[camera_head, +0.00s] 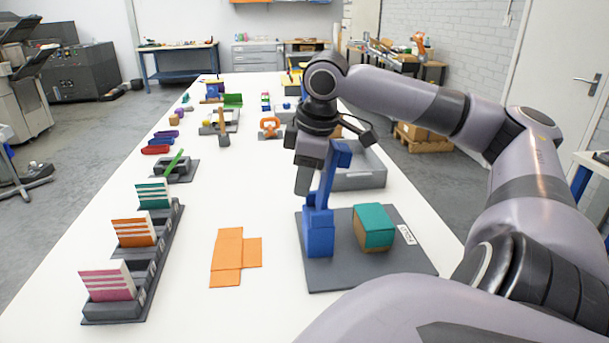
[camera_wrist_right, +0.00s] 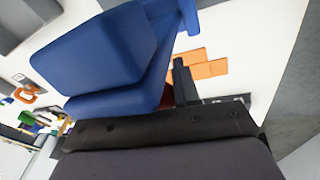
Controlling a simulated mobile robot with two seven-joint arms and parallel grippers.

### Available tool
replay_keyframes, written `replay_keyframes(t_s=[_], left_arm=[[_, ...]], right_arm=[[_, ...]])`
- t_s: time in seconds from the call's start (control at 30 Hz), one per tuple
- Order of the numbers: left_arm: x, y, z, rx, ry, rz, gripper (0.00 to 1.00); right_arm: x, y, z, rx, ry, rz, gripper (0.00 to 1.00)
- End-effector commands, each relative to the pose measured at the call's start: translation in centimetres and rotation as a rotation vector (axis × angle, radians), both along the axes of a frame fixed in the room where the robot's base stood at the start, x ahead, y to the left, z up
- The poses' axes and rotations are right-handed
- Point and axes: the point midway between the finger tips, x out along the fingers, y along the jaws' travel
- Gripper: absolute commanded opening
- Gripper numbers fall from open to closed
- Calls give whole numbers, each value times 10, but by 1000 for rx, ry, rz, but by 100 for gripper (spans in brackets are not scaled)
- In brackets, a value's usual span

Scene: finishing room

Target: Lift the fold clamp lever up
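The fold clamp is a blue device with an upright base block (camera_head: 319,235) on a dark grey plate (camera_head: 350,278) marked with a white label. Its blue lever (camera_head: 340,156) stands raised, slanting up from the block, with its wide end beside my right gripper (camera_head: 303,190). In the right wrist view, the blue lever (camera_wrist_right: 95,55) fills the upper left, close against the dark gripper (camera_wrist_right: 185,90). Whether the fingers grip it is hidden. A teal-topped cardboard box (camera_head: 374,228) sits on the plate right of the block. My left gripper is out of view.
Orange flat card pieces (camera_head: 228,255) lie left of the plate. A dark rack (camera_head: 150,265) with pink, orange and teal cards stands along the left edge. A grey tray (camera_head: 358,180) lies behind the clamp. The white table between rack and plate is mostly clear.

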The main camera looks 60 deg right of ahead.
Motion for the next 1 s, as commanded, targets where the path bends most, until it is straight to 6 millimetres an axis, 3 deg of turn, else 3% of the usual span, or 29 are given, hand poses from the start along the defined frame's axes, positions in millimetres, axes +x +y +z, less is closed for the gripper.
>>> replay_keyframes(t_s=[0.03,0.1,0.43,0.8,1.0], left_arm=[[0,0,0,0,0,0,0],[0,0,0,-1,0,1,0],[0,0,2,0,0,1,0],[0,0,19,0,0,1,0],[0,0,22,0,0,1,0]], right_arm=[[0,1,-1,2,2,2,41],[0,1,-1,2,2,2,56],[-1,0,4,1,1,1,56],[-14,3,59,-2,0,2,56],[-17,4,69,0,1,2,56]])
